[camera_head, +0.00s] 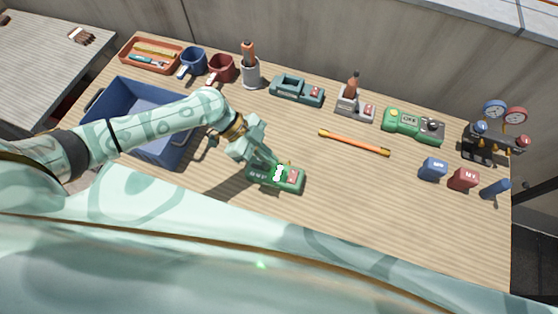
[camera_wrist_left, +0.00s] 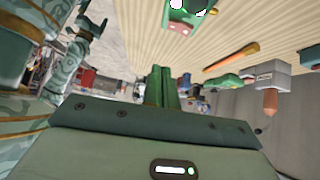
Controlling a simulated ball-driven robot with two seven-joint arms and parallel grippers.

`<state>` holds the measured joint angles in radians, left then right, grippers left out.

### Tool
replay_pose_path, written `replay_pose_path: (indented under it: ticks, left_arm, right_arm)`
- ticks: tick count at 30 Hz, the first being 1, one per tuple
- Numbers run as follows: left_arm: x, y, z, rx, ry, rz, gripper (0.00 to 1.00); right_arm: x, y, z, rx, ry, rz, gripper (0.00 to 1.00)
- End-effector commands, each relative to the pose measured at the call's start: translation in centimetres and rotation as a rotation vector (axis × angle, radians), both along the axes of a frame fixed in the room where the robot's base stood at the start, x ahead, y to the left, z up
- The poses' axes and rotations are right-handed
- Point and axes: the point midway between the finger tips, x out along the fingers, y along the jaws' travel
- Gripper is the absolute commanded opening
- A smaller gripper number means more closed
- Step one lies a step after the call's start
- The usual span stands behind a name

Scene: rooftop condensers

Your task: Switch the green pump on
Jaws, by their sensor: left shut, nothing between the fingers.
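A green device with a red switch part (camera_head: 292,177), which I take to be the green pump (camera_head: 284,186), sits on the wooden table near the front. It also shows at the top of the left wrist view (camera_wrist_left: 182,16). My left gripper (camera_head: 275,161) is shut and empty, with its fingertips close over the back of this device. I cannot tell whether they touch it. The shut fingers also show in the left wrist view (camera_wrist_left: 163,86). The gripper partly hides the device, and its switch position is too small to tell.
A blue bin (camera_head: 125,92) stands left, under my left arm. An orange rod (camera_head: 353,143) lies right of the device. Behind are a teal device (camera_head: 290,88), a grey one (camera_head: 347,104) and a green box reading OFF (camera_head: 408,122). Gauges (camera_head: 493,109) stand right.

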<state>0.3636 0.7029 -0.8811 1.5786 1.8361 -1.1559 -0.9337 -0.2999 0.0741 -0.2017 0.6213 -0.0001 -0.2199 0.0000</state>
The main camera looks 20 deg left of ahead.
Motion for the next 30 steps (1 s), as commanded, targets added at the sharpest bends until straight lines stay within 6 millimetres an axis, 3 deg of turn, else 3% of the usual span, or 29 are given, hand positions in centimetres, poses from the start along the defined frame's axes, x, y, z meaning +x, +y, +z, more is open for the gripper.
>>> replay_pose_path:
  ticks: [3,9,30]
  left_arm:
    - [-0.1,1.4,1.2,0.003,-0.001,-0.001,0.00]
    - [-0.2,2.4,2.3,0.001,0.000,0.000,0.00]
    - [-0.3,2.4,2.4,0.001,0.001,-0.001,0.00]
  right_arm:
    - [-0.1,-0.9,0.0,-0.012,0.001,0.002,1.00]
    - [-0.1,-1.2,0.1,-0.016,0.001,0.002,1.00]
    - [0.0,0.0,0.1,-0.001,0.000,-0.002,1.00]
